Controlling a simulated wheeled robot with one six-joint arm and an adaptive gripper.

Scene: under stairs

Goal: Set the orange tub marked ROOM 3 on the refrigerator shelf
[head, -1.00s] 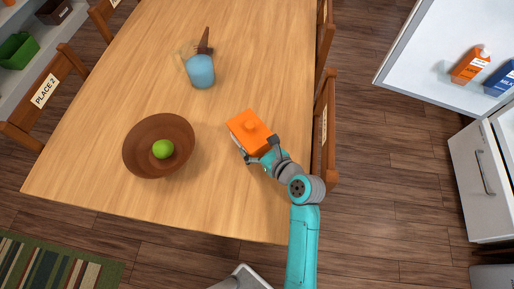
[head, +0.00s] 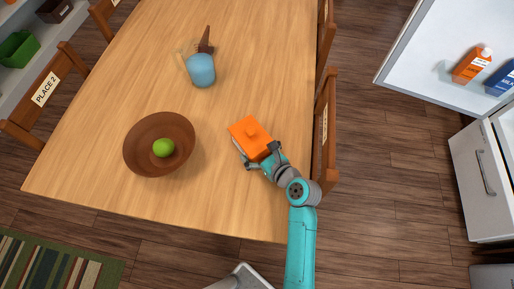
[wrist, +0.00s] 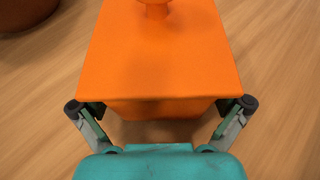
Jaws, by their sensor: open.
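The orange tub (head: 250,134) with a knobbed lid stands on the wooden table near its right front part. It fills the upper middle of the wrist view (wrist: 160,60). No ROOM 3 marking shows on the sides I see. My gripper (head: 262,157) is open at the tub's near side, its fingers spread to either side of the near end. In the wrist view the fingers (wrist: 162,108) sit low at both edges of the tub, partly hidden under the lid's rim. The refrigerator shelf (head: 440,50) is at the upper right, with cartons on it.
A brown bowl (head: 135,150) with a green fruit (head: 163,148) is left of the tub. A blue pitcher (head: 201,70) stands farther back. A chair (head: 326,140) is against the table's right side. Orange (head: 472,65) and blue (head: 501,78) cartons are in the refrigerator. Floor is clear between.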

